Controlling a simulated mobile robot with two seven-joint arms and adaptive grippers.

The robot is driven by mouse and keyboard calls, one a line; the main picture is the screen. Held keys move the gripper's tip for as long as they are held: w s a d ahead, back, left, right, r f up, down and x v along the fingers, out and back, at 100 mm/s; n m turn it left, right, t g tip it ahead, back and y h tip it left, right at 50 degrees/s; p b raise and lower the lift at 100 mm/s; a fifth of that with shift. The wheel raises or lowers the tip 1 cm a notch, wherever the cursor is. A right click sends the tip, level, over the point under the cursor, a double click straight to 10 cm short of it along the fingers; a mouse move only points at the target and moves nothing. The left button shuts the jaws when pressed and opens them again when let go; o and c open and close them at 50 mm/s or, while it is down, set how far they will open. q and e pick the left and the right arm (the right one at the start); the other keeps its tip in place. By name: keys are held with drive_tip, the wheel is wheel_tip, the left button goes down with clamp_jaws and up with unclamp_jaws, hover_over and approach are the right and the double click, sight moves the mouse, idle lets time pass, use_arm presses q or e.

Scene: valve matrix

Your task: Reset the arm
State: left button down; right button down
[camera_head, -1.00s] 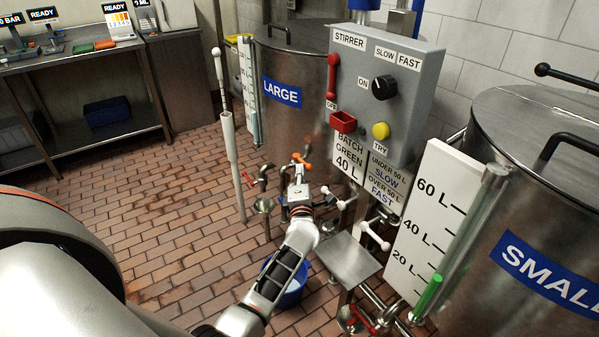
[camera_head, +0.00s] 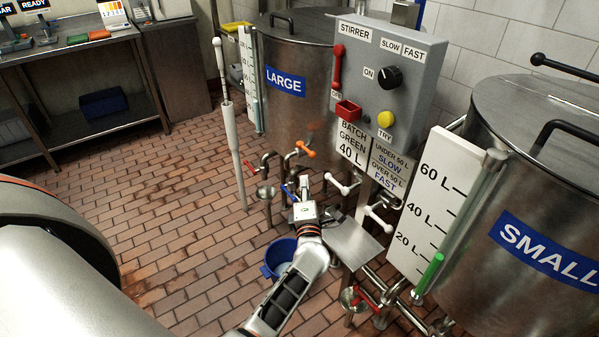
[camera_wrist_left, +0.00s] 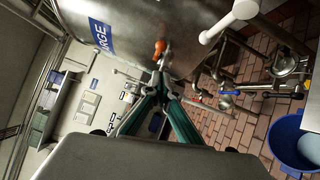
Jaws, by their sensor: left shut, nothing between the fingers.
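My left gripper (camera_head: 304,187) is over the pipework in front of the large tank (camera_head: 310,115). In the left wrist view its teal fingers (camera_wrist_left: 161,80) come together at the tips, shut and empty. The orange valve handle (camera_head: 305,149) is just beyond the fingers and looks apart from them; it also shows in the left wrist view (camera_wrist_left: 159,49). A blue handle (camera_head: 287,195) is left of the gripper. A white lever (camera_head: 342,184) is close on the right. My right gripper is in neither view.
The grey stirrer box (camera_head: 386,90) and a metal plate (camera_head: 352,243) are to the right. A blue bucket (camera_head: 272,271) stands on the floor below my forearm. The small tank (camera_head: 545,200) fills the right side. Open tiled floor (camera_head: 170,205) lies left.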

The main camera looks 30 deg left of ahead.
use_arm(q)
drive_tip(key=s+d+f+m+t+h, duration=0.1)
drive_tip(key=s+d+f+m+h, duration=0.2)
drive_tip(key=s+d+m+h, duration=0.45)
drive_tip(key=s+d+f+m+h, duration=0.3)
drive_tip(key=s+f+m, duration=0.15)
drive_tip(key=m, duration=0.65)
drive_tip(key=s+f+m+g, duration=0.2)
drive_tip(key=s+f+m, duration=0.1)
drive_tip(key=s, duration=0.3)
drive_tip(key=s+d+f+m+g+h, duration=0.1)
drive_tip(key=s+f+m+g, duration=0.1)
drive_tip(key=s+m, duration=0.3)
drive_tip(key=s+d+f+m+g+h, duration=0.1)
drive_tip(key=s+f+m, duration=0.3)
drive_tip(key=s, duration=0.4)
drive_tip(key=shift+d+g, duration=0.2)
drive_tip(key=shift+g, duration=0.3)
drive_tip(key=shift+f+m, duration=0.1)
drive_tip(key=shift+m, duration=0.15)
